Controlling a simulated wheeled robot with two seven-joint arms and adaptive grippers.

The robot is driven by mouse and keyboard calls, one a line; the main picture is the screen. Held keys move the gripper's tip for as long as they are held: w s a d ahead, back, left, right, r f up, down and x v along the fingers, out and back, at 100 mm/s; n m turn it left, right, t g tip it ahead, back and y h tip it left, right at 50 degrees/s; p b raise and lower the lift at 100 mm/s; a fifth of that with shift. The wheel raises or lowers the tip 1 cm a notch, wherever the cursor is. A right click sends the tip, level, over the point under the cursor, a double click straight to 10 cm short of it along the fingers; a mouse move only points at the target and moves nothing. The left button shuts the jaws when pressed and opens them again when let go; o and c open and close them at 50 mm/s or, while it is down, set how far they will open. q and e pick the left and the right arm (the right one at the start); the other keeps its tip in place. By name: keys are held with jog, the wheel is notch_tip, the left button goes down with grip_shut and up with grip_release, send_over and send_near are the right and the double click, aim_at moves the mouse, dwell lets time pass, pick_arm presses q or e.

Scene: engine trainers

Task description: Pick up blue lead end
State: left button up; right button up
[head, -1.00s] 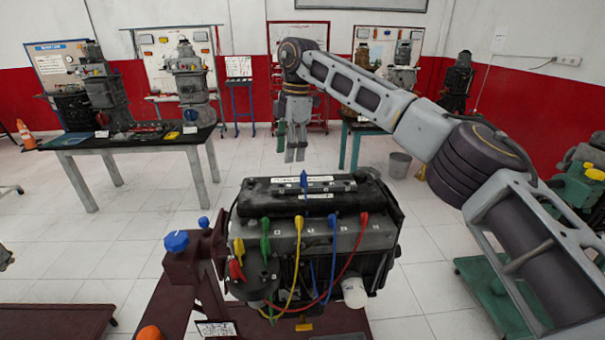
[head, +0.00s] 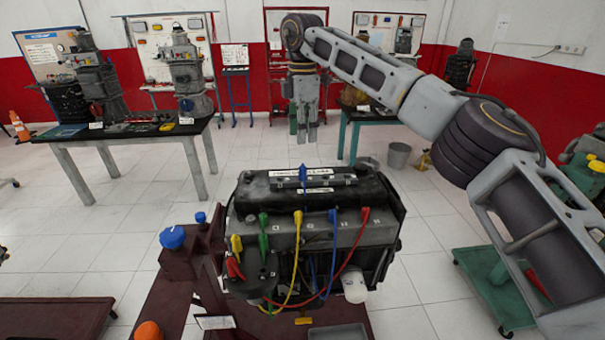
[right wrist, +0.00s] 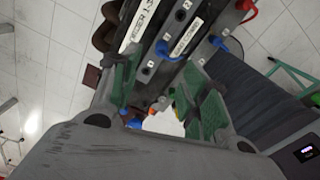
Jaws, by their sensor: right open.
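A blue lead end (head: 303,173) stands on the black top cover of the engine. Another blue lead end (head: 333,215) sits in the row of coloured ends along the engine's near side, between yellow and red. My right gripper (head: 307,139) hangs fingers down above and beyond the engine in the head view, empty. In the right wrist view its green-padded fingers (right wrist: 165,82) are apart. Blue ends show there beyond the fingertips (right wrist: 164,50) and farther right (right wrist: 225,43). None is touched, as far as I can see. My left gripper is out of view.
The engine (head: 330,235) sits on a dark red stand (head: 190,268) with a blue knob (head: 172,238). Yellow (head: 298,216), green (head: 263,221) and red (head: 365,214) lead ends crowd the engine's near side. A table (head: 140,137) stands back left.

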aim_at(303, 167)
jog(key=shift+s+f+p, duration=0.1)
jog(key=shift+f+p, duration=0.2)
jog(key=shift+f, duration=3.25)
jog(key=shift+f, duration=0.15)
jog(key=shift+s+d+f+p, duration=0.1)
jog(key=shift+f+p, duration=0.65)
jog(key=shift+f, duration=1.7)
jog(key=shift+c, duration=0.2)
jog(key=c, duration=0.9)
